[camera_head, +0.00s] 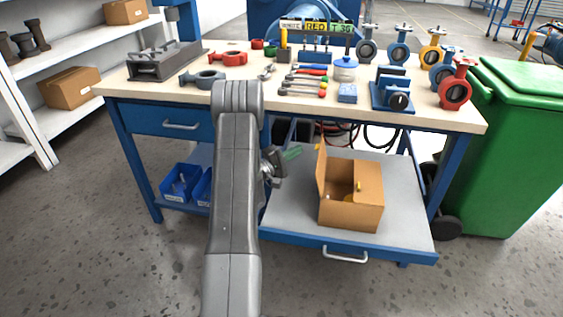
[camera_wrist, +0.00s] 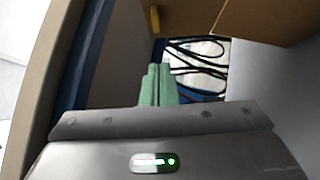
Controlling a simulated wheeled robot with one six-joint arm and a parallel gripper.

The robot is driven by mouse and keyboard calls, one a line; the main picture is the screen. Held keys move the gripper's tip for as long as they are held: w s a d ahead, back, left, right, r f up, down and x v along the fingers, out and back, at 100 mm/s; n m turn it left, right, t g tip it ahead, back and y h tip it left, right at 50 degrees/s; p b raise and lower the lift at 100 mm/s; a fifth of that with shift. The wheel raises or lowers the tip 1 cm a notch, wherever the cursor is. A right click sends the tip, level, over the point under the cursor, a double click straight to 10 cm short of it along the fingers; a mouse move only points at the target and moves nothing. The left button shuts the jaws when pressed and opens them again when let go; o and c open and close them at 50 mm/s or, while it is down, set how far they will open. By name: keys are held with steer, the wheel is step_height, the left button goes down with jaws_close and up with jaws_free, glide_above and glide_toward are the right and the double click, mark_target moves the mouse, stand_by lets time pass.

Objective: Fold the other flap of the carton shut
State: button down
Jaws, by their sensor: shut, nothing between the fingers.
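The open-topped brown carton (camera_head: 350,214) sits on the grey lower shelf of the workbench. Its left flap (camera_head: 321,170) stands upright, with a small yellow tab (camera_head: 318,147) at its top edge. The right flap (camera_head: 369,180) appears to lie flat over the right part of the top, with a yellow tab at its inner edge. Something yellow shows in the dark opening, too small to identify. My gripper (camera_head: 292,153) is shut and empty, left of the upright flap and apart from it. In the wrist view, its green fingertips (camera_wrist: 157,84) are below a brown carton panel (camera_wrist: 188,14) with a yellow tab.
The worktop (camera_head: 270,90) overhangs the shelf (camera_head: 290,212), with tools and valves on it. Blue bins (camera_head: 182,182) stand to the left of my arm. Dark cables (camera_head: 360,137) hang behind the carton. A green wheeled bin (camera_head: 515,150) stands right of the bench.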

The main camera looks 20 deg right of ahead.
steer(key=shift+s+d+r, duration=0.25)
steer(key=shift+s+d, duration=0.25)
steer(key=shift+d, duration=0.3)
steer(key=shift+s+d+r, duration=0.25)
steer(key=shift+s+d, duration=0.25)
steer(key=shift+d, duration=0.3)
steer(key=shift+d+r+b, duration=0.1)
steer(key=shift+b, duration=0.25)
